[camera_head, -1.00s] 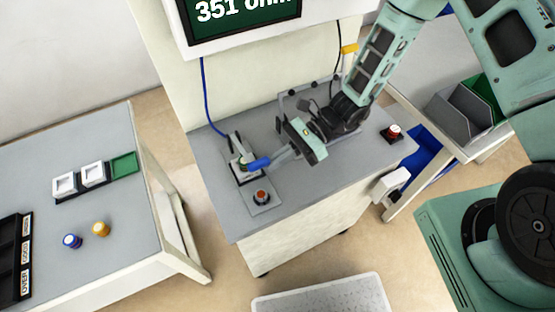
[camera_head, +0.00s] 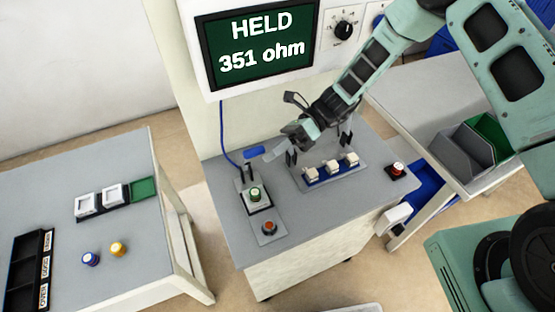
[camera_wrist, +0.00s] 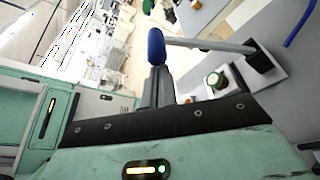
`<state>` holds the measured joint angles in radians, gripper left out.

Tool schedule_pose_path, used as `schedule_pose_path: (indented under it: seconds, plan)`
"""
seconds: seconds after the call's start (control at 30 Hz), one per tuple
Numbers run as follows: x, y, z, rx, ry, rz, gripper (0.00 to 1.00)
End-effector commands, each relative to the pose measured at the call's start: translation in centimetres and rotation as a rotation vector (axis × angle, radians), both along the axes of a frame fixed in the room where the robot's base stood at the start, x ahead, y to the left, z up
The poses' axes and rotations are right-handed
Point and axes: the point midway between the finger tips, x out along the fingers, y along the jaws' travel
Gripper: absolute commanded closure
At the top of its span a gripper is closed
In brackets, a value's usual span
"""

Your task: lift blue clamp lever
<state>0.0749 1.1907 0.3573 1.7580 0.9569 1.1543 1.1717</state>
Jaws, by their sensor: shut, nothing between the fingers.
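The blue clamp lever (camera_head: 253,153) stands raised above its dark mount at the left of the grey bench. In the wrist view the lever's blue grip (camera_wrist: 155,46) is at the end of a metal rod, which runs right to the clamp base. My gripper (camera_head: 270,153) is shut and empty, with its tips close to the blue grip. In the wrist view the gripper (camera_wrist: 157,78) has its fingers together just below the grip; I cannot tell whether they touch it. Under the lever, a white block with a green-topped part (camera_head: 255,194) sits uncovered.
A red-orange button (camera_head: 268,228) is in front of the clamp. A rack of white blocks (camera_head: 331,173) stands right of it, with a red button (camera_head: 397,169) further right. The screen (camera_head: 257,39) reads "HELD 351 ohm". A side table (camera_head: 110,205) is at left.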

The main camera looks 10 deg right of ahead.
Motion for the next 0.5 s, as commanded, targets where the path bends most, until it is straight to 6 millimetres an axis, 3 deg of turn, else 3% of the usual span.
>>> schedule_pose_path:
  seconds: [0.5]
  plan:
    - [0.90, 0.27, 0.53, 0.002, -0.001, 0.001, 1.00]
